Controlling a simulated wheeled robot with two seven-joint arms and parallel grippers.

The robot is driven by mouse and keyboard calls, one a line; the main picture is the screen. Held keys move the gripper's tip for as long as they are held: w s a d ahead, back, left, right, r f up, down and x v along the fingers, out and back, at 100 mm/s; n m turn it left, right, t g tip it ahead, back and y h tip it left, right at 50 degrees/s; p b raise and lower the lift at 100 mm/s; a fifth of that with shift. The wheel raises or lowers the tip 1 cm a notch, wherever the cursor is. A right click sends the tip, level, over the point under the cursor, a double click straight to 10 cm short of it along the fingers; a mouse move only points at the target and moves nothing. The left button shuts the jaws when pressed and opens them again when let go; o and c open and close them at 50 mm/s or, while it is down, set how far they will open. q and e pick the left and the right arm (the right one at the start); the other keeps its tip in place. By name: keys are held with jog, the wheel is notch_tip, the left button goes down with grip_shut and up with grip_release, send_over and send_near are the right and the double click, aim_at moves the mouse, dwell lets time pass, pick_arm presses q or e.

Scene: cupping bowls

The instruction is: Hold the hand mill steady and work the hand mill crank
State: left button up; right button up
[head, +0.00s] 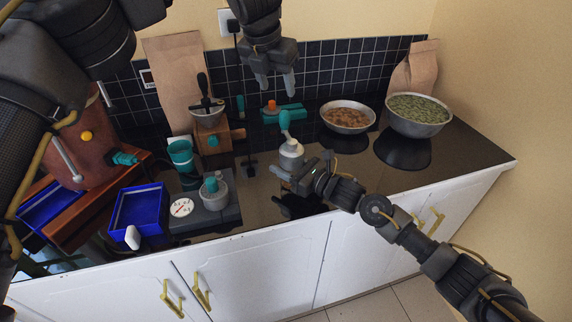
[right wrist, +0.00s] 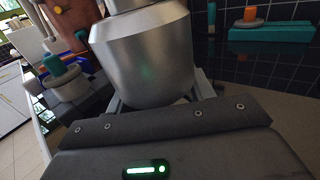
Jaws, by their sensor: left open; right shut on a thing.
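The hand mill (head: 291,158) is a silver-grey upright cylinder on the dark counter. Its crank ends in a teal knob (head: 285,119) above the top. In the right wrist view its metal body (right wrist: 143,60) fills the upper middle, and its crank is out of frame. My right gripper (head: 288,177) is shut on the lower body; its fingers are partly hidden behind the mill in the wrist view. My left gripper (head: 277,82) is open and empty, fingers pointing down, above and slightly left of the knob and apart from it.
A teal block with an orange piece (head: 283,112) lies behind the mill. Bowls (head: 347,127) (head: 418,126) stand right.

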pick_arm(q)
jog(key=shift+s+r, duration=0.15)
jog(key=shift+r, duration=0.2)
pick_arm(e)
jog(key=shift+f, duration=0.4)
jog(key=o, duration=1.7)
jog(key=shift+w+d, duration=0.1)
pick_arm(q)
jog(key=shift+w+f, duration=0.1)
jog(key=shift+w, duration=0.1)
pick_arm(e)
jog(key=shift+r, duration=0.2)
